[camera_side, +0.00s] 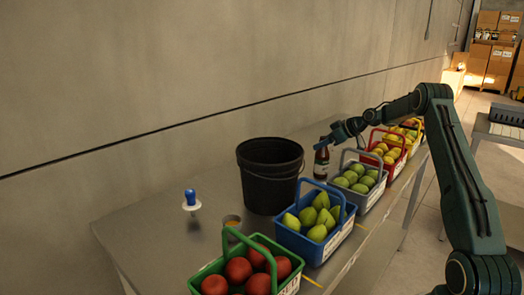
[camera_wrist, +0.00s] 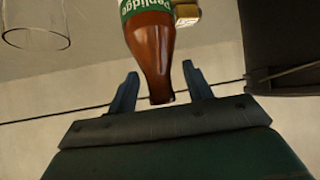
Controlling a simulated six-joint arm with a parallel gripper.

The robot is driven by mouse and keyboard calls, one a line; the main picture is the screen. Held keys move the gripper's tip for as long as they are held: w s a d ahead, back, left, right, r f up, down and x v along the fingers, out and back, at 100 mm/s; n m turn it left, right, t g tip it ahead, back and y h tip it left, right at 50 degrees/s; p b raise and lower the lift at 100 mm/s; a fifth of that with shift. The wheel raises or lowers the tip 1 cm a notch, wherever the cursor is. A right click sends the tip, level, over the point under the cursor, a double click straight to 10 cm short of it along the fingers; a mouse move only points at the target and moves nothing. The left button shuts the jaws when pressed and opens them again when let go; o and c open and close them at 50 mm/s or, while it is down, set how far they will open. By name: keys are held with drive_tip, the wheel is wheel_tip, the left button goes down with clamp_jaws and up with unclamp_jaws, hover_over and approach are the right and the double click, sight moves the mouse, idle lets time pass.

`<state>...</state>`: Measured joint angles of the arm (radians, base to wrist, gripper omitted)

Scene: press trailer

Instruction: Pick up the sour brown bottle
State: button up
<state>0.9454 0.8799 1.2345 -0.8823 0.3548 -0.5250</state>
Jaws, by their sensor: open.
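The brown bottle (camera_side: 321,162) stands upright on the table beside the black bucket in the side view. In the wrist view it appears upside down, its brown glass (camera_wrist: 152,50) narrowing toward my gripper, with a green and white label at the picture's top edge. My gripper (camera_side: 336,135) is at the height of the bottle's upper part in the side view. In the wrist view its two fingers (camera_wrist: 158,85) are spread, one on each side of the bottle's narrow end, with a gap on both sides. The gripper holds nothing.
A black bucket (camera_side: 270,180) stands left of the bottle. Baskets of fruit line the table's front, including a grey one (camera_side: 372,197) with green fruit near the bottle. A clear glass (camera_wrist: 36,38) and small tan block (camera_wrist: 187,14) show in the wrist view. A wall runs behind.

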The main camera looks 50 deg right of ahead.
drive_tip(key=shift+x, duration=0.85)
drive_tip(key=shift+r, duration=0.1)
clamp_jaws()
